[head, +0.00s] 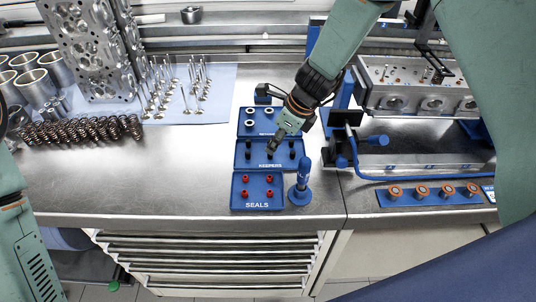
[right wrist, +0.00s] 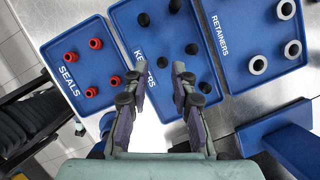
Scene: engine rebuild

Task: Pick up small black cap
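Small black caps stand in the blue tray marked KEEPERS (head: 242,164), which also shows in the right wrist view (right wrist: 160,36). One black cap (right wrist: 162,62) appears between or just beyond my right fingertips; others (right wrist: 143,19) (right wrist: 191,48) (right wrist: 204,87) stand around it. In the head view, black caps show left (head: 248,154) and right (head: 292,153) of the fingertips. My right gripper (right wrist: 160,69) is open over this tray, with a clear gap between its fingers. It reaches down into the tray in the head view (head: 272,146). My left gripper is out of view.
The SEALS tray (head: 236,196) with red seals is in front and the RETAINERS tray (head: 242,130) with pale rings behind. A blue upright tool (head: 301,186) stands right of the trays. Bare bench lies between.

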